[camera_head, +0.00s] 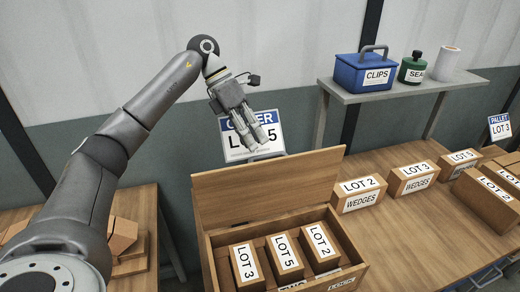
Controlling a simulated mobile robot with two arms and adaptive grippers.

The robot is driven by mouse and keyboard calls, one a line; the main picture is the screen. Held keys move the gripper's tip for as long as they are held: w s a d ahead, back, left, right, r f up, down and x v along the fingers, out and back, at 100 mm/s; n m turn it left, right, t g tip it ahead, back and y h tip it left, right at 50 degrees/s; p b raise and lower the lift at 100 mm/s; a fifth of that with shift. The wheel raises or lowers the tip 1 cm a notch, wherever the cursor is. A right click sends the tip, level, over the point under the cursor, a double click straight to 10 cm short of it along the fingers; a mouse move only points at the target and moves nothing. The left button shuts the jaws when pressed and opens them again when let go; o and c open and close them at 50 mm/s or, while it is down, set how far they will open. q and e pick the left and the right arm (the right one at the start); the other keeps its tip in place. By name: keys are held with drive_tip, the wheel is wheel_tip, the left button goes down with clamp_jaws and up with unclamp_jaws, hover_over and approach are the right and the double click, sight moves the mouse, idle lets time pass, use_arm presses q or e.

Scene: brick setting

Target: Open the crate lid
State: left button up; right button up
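The wooden crate (356,272) stands in the lower middle of the head view. Its lid (262,192) is raised and stands up at the back edge, tilted rearward. Several labelled boxes sit inside, among them one marked LOT 3 (246,262) and two marked LOT 5 (285,252) and LOT 2 (320,242). My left gripper (258,143) is above the lid's top edge, with its fingers pointing down and right. The fingers look close together; whether they are parted or touch the lid is unclear. My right gripper is not in view.
A sign (236,150) stands behind the lid, partly hidden by my gripper. A workbench (400,235) at right holds labelled WEDGES boxes (359,190). A shelf (395,92) carries a blue CLIPS box (361,72). Another table with wooden blocks (124,235) is at left.

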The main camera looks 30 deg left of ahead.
use_arm(q)
drive_tip(key=v, duration=0.7)
idle(0.3)
